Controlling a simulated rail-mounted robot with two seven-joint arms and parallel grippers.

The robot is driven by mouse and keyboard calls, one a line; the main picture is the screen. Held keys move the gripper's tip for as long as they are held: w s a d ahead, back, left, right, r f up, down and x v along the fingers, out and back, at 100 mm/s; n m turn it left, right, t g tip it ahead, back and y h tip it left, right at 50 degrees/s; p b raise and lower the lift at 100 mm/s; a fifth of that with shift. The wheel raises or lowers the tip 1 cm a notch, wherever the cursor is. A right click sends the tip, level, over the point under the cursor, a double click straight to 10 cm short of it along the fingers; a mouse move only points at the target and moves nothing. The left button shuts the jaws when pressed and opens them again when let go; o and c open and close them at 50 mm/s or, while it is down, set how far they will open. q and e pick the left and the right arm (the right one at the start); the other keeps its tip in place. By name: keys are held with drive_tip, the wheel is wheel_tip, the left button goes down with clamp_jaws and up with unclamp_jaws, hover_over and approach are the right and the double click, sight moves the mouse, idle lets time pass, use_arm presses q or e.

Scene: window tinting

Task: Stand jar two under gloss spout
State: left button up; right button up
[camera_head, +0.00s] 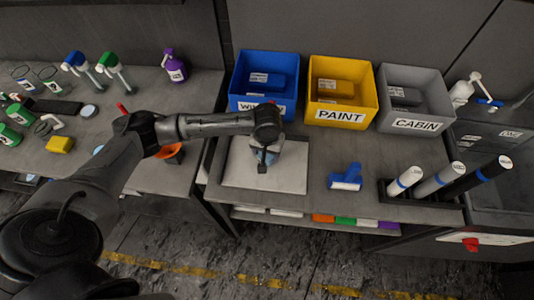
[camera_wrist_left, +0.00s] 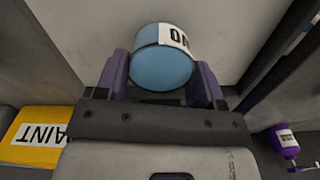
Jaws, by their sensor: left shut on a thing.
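In the left wrist view, a light blue jar (camera_wrist_left: 160,68) with a white label is between the two purple fingers of my left gripper (camera_wrist_left: 163,82). Only part of the label's dark lettering shows, so I cannot read a full number. In the head view, my left gripper (camera_head: 266,156) points down over the pale square board (camera_head: 290,177) on the middle bench. A bit of the blue jar (camera_head: 271,157) shows between its fingers. I cannot tell whether the jar touches the board. I cannot make out which spout is the gloss one. My right gripper is not in view.
Blue (camera_head: 262,105), yellow (camera_head: 340,115) and grey (camera_head: 413,123) bins line the bench's back. A blue tool (camera_head: 345,177) and several rolls (camera_head: 438,179) are at right. Pump bottles (camera_head: 112,70) and a purple bottle (camera_head: 174,66) stand on the left bench, across a gap.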

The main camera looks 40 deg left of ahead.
use_arm(q)
drive_tip(key=shift+f, duration=0.9)
drive_tip(key=o, duration=0.9)
drive_tip(key=shift+f, duration=0.1)
drive_tip(key=shift+o, duration=0.2)
